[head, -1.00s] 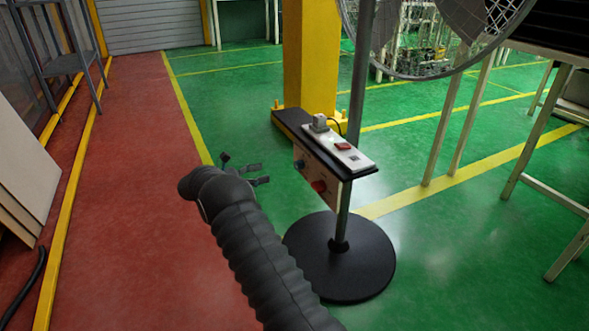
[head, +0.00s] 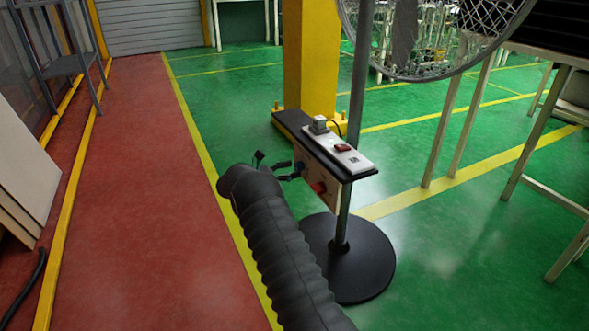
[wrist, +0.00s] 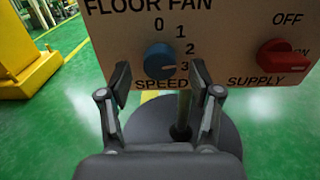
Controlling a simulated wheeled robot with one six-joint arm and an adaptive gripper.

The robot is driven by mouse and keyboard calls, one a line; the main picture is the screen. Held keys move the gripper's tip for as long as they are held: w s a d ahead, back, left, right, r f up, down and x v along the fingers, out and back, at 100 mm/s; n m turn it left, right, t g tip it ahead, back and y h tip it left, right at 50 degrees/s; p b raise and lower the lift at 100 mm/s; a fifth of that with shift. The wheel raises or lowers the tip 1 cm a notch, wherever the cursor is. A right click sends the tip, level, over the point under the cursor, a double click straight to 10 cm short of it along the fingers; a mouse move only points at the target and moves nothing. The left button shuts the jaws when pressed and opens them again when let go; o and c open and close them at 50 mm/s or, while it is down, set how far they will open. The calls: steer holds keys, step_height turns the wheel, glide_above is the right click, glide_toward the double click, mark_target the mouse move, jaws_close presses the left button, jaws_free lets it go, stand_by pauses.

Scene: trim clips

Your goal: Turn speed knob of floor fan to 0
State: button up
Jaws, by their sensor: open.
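The floor fan's control box (head: 318,182) faces my gripper. In the wrist view its panel (wrist: 225,20) reads FLOOR FAN. The round blue speed knob (wrist: 159,61) has 0 above it and 1, 2, 3 down its right side. Its pale mark appears to point toward 3. The red supply knob (wrist: 283,56) is at the right, between OFF and ON labels. My gripper (wrist: 161,72) is open, one finger on each side of the blue knob, apparently not touching it. In the head view my gripper (head: 276,170) is just left of the box, beside the blue knob (head: 299,167).
The fan's pole (head: 358,110) rises from a round black base (head: 362,262). Its caged head (head: 435,40) is above. A power strip with a red switch (head: 342,149) lies on top of the box. A yellow column (head: 310,60) stands behind. The red walkway (head: 130,200) is clear.

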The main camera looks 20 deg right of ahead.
steer(key=shift+d, duration=0.85)
steer(key=c, duration=1.1)
steer(key=shift+c, duration=0.2)
